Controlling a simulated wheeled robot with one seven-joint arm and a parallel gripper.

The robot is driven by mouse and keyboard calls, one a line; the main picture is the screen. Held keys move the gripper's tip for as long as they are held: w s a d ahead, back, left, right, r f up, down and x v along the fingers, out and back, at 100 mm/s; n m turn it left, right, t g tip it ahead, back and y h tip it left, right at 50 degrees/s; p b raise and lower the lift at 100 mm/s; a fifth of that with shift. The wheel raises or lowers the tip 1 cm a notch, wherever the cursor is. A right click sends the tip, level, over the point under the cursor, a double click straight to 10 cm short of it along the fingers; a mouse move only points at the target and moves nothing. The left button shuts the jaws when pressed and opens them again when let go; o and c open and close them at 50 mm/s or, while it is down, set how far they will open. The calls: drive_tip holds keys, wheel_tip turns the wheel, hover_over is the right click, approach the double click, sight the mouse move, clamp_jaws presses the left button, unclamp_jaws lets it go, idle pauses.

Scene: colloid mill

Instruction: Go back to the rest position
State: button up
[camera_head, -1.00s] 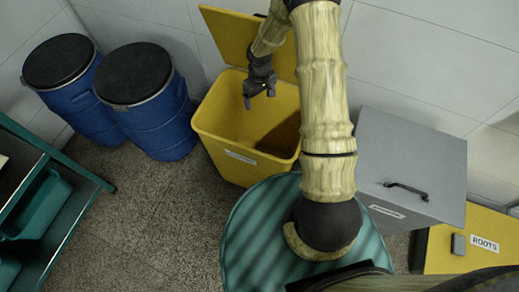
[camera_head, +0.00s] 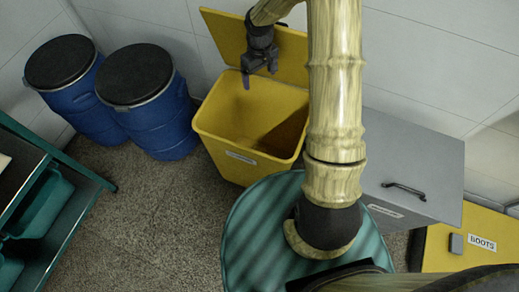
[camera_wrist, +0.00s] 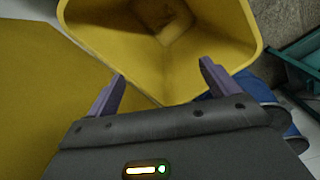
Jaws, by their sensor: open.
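My gripper (camera_head: 259,78) is open and empty in the head view, above the back part of the open yellow bin (camera_head: 243,157) and in front of its raised yellow lid (camera_head: 226,42). In the wrist view my gripper (camera_wrist: 160,85) shows two purple fingers spread apart with nothing between them. Beyond them is the mouth of the yellow bin (camera_wrist: 240,42), and its inside looks empty where I can see it. My arm crosses the right of the head view and hides part of the lid and the wall.
Two blue drums (camera_head: 148,102) (camera_head: 66,88) with black lids stand at left. A teal rack (camera_head: 75,157) is at the left edge. A grey lidded box (camera_head: 415,165) and a yellow box labelled BOOTS (camera_head: 440,255) are at right. Speckled floor (camera_head: 150,210) is free in front.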

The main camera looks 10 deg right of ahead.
idle(0.8)
drive_tip(key=s+r+m+t, duration=0.1)
drive_tip(key=s+r+m, duration=0.1)
drive_tip(key=s+r, duration=0.6)
drive_tip(key=s+r+m+t, duration=0.25)
drive_tip(key=s+r, duration=0.25)
drive_tip(key=s, duration=0.8)
wheel_tip(320, 180, up, 16)
drive_tip(key=p, duration=1.7)
drive_tip(key=shift+r+g, duration=0.25)
drive_tip(key=shift+g, duration=0.2)
